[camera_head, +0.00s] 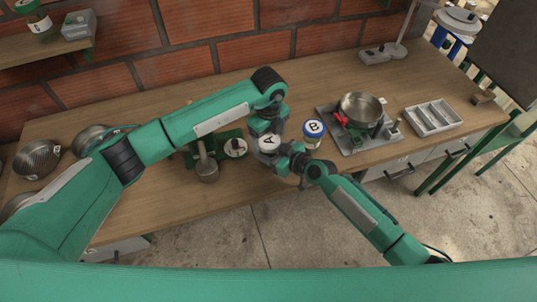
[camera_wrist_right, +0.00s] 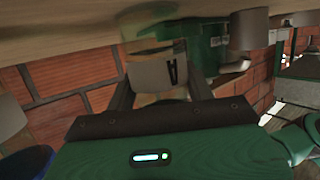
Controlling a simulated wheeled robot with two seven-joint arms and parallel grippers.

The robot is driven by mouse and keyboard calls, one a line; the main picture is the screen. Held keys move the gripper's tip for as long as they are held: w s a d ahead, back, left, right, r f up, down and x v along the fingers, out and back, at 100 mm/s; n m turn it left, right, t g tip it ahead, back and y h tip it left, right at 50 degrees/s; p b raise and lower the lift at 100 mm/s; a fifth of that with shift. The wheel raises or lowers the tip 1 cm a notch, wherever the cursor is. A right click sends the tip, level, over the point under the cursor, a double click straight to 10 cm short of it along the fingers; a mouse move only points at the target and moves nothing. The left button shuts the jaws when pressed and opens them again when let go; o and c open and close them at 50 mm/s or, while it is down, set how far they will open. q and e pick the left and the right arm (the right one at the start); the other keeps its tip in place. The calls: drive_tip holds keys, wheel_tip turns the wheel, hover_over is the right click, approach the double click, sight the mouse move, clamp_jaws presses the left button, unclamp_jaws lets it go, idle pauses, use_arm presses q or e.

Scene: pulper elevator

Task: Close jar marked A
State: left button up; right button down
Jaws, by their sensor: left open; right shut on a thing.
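The jar marked A (camera_head: 268,144) is near the middle of the table; a pale round top with a black A shows in the head view. In the right wrist view its pale band with an A (camera_wrist_right: 165,73) is between my right gripper's fingers (camera_wrist_right: 158,88). My right gripper (camera_head: 283,158) is shut on this jar from the right side. My left gripper (camera_head: 266,130) is open, pointing down just above and behind the jar; its fingertips are mostly hidden. I cannot tell whether it touches the jar or whether a lid is seated.
A blue-lidded jar marked B (camera_head: 313,130) stands close to the right. A metal pan (camera_head: 361,108) on a grey base and a white divided tray (camera_head: 433,117) are farther right. Metal bowls (camera_head: 37,159) stand far left.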

use_arm(q)
drive_tip(key=shift+f, duration=0.3)
drive_tip(key=c, duration=1)
drive_tip(key=m, duration=0.6)
drive_tip(key=shift+m, duration=0.3)
drive_tip(key=o, duration=1.1)
drive_tip(key=shift+c, duration=0.2)
